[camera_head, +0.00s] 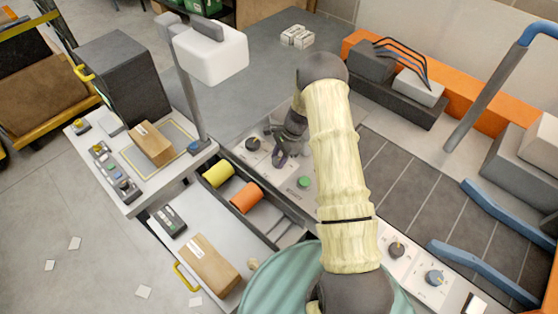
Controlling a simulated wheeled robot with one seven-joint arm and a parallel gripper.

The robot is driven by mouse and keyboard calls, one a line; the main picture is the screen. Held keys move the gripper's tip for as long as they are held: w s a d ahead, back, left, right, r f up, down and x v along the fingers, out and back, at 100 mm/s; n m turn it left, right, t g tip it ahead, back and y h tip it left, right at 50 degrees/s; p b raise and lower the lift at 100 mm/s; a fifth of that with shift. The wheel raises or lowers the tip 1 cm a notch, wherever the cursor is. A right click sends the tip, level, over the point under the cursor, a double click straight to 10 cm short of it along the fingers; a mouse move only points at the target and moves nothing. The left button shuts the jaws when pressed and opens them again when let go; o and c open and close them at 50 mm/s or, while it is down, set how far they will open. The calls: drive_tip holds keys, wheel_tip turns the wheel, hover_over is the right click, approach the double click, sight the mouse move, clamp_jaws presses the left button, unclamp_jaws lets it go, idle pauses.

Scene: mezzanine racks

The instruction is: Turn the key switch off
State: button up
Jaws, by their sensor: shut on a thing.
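My gripper (280,158) is dark and reaches down to the grey control panel (309,198) at the centre of the view. Its fingers are at the panel surface, between a black round knob (252,143) and a green push button (303,182). They are shut on a small part there, which I take to be the key switch. The gripper covers that part, so the key and the way it points cannot be seen.
Two more knobs (397,248) (434,277) sit on the panel at lower right. A scanner-like post (190,90) stands at left. Rollers and blue rails (480,270) lie right.

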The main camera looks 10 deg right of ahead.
drive_tip(key=n+b, duration=0.1)
drive_tip(key=n, duration=0.1)
drive_tip(key=n+g+b, duration=0.1)
drive_tip(key=n, duration=0.1)
drive_tip(key=n+g+h+b, duration=0.1)
drive_tip(key=n+b, duration=0.1)
drive_tip(key=shift+w+a+f+n, duration=0.1)
drive_tip(key=shift+w+n, duration=0.15)
drive_tip(key=shift+n, duration=0.05)
drive_tip(key=n+g+h+b, duration=0.1)
drive_tip(key=n, duration=0.2)
drive_tip(key=shift+a, duration=0.1)
drive_tip(key=shift+n+g+h+b, duration=0.3)
drive_tip(key=shift+n+h+b, duration=0.45)
drive_tip(key=shift+n, duration=1.15)
drive_tip(key=o, duration=1)
drive_tip(key=b+v, duration=0.2)
drive_tip(key=v, duration=1.5)
drive_tip(key=shift+r, duration=0.3)
